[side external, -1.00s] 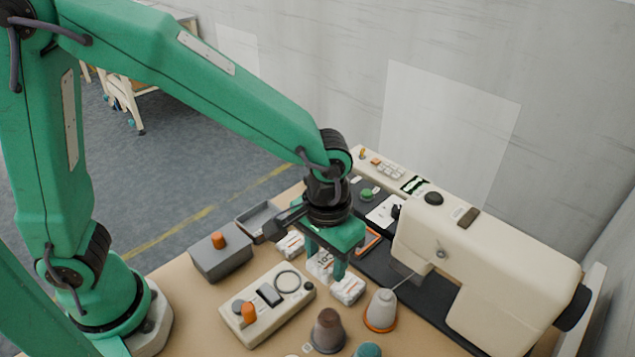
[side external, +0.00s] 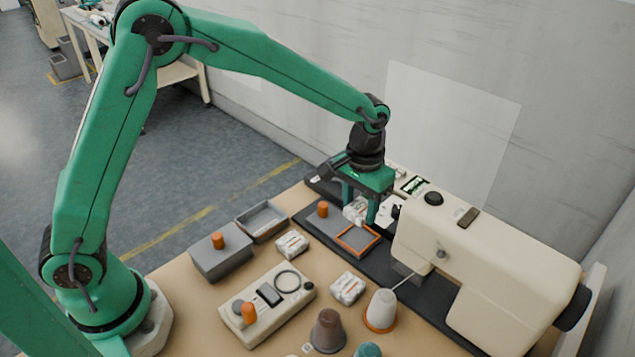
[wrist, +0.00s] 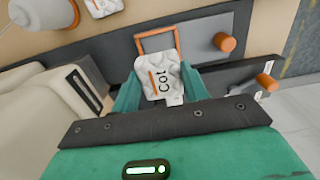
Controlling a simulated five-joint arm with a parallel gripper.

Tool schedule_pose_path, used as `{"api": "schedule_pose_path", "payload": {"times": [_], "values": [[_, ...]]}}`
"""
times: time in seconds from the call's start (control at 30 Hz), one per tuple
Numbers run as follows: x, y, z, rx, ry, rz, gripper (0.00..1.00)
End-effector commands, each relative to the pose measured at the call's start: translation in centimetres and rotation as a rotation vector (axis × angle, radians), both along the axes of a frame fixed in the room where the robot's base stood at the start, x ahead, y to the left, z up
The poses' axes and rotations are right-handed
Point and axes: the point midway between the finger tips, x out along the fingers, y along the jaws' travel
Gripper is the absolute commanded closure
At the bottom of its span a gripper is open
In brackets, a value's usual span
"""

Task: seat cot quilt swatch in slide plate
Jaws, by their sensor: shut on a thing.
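The cot quilt swatch (wrist: 172,78) is a white quilted pad with a "Cot" label. My gripper (side external: 360,210) is shut on it, with a green finger on either side; it also shows in the side view (side external: 354,211). The slide plate (side external: 328,225) is a flat grey plate with an orange knob (side external: 322,209) and an orange-rimmed recess (side external: 358,252). In the wrist view the swatch covers the near end of the orange rim (wrist: 155,30). The swatch appears held above the plate, beside the recess; the exact height cannot be told.
The cream sewing machine (side external: 480,265) stands close on the right. Two other white swatches (side external: 292,245) (side external: 348,288) lie on the table. A grey tray (side external: 262,222), a grey box (side external: 221,260), a control box (side external: 266,305) and thread cones (side external: 328,332) stand nearby.

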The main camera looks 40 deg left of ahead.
Motion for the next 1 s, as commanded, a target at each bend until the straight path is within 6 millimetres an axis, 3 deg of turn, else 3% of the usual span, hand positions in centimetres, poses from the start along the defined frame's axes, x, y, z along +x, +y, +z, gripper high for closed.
{"api": "schedule_pose_path", "payload": {"times": [0.27, 1.0], "values": [[0.0, 0.0, -0.6, 0.000, 0.000, 0.000, 0.77], [-0.1, 0.0, -4.5, 0.000, 0.000, 0.000, 0.77]]}}
